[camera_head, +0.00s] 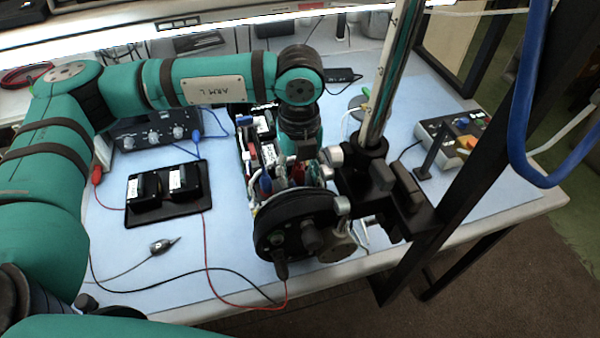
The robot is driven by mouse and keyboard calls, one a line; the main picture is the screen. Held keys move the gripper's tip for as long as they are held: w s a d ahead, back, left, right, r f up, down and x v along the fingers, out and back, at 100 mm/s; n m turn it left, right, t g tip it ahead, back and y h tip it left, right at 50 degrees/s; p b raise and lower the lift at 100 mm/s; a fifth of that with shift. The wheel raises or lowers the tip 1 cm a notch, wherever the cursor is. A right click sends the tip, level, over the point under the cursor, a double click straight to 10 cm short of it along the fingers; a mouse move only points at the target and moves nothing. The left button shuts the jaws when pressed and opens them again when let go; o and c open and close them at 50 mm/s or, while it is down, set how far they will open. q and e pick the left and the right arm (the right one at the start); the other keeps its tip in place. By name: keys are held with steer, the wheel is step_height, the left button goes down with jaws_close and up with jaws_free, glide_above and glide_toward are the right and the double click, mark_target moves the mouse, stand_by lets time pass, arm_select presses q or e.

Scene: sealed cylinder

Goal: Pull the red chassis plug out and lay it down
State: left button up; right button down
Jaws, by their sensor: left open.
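A red plug (97,174) shows at the left front corner of the black power supply (150,136); I cannot tell whether it is the chassis plug. The opened cylinder unit has a round black end plate (300,222) facing me. A dark plug (281,268) sits low on that plate, with a red lead and a black lead running to it. My left gripper (299,170) points down over the cylinder's packed interior, behind the end plate. It is open, its fingertips partly lost among the parts. I see nothing clearly between them. My right gripper is out of view.
A black tray (168,214) with two modules lies left of the cylinder. A probe (164,245) lies on the blue mat (225,285) in front of it. A metal pole (390,75) and black stand rise close on the right. A control box (455,135) stands beyond.

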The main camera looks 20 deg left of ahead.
mark_target(299, 168)
arm_select(q)
steer(key=shift+b, duration=0.3)
jaws_close()
stand_by(0.3)
steer(key=shift+r, duration=0.2)
steer(key=shift+r+p, duration=1.05)
steer(key=shift+r, duration=1.8)
